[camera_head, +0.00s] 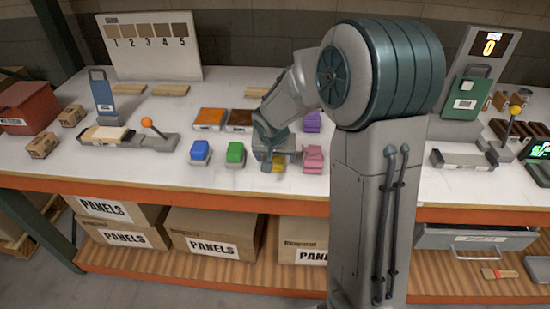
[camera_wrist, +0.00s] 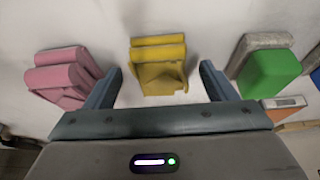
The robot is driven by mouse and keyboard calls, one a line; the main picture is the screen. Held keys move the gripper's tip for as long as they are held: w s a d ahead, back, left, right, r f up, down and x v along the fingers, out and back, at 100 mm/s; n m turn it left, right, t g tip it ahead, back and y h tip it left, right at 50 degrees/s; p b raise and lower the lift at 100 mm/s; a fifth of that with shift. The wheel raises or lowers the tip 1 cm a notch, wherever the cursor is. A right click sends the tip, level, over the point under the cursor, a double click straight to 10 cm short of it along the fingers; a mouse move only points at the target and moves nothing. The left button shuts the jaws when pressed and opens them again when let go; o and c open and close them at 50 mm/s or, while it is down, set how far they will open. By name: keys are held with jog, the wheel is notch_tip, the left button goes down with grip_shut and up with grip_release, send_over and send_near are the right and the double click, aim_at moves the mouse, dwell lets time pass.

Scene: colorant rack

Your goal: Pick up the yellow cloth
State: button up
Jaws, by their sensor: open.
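The yellow cloth (camera_wrist: 160,68) is a folded piece lying on the white bench top. In the wrist view it sits between and just beyond the two fingers of my gripper (camera_wrist: 161,82), with clear gaps on both sides. My gripper is open and empty. In the head view only a small part of the yellow cloth (camera_head: 279,163) shows under my gripper (camera_head: 274,158), near the bench's front edge; the rest is hidden by the gripper.
A folded pink cloth (camera_head: 313,159) lies close on one side, a green block-like item (camera_head: 235,154) on the other, with a blue one (camera_head: 200,152) beyond. A purple item (camera_head: 312,121) lies behind. Orange and dark panels (camera_head: 209,119) are at the back. The bench's orange front edge (camera_head: 180,195) is near.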

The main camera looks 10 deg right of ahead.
aim_at(275, 159)
jog(key=shift+x, duration=0.8)
jog(key=shift+c, duration=0.4)
jog(key=c, duration=1)
jog(key=shift+r, duration=0.15)
jog(key=shift+r, duration=0.6)
notch_tip(275, 159, up, 3)
jog(key=shift+r, duration=0.1)
jog(key=d+r, duration=0.2)
jog(key=d, duration=0.1)
jog(key=s+d+r, duration=0.1)
jog(key=d+r, duration=0.1)
jog(key=d, duration=0.2)
jog(key=s+d+r, duration=0.1)
jog(key=d+r, duration=0.1)
jog(key=d, duration=0.2)
jog(key=shift+d+r, duration=0.2)
jog(key=shift+d, duration=0.05)
jog(key=shift+o, duration=0.5)
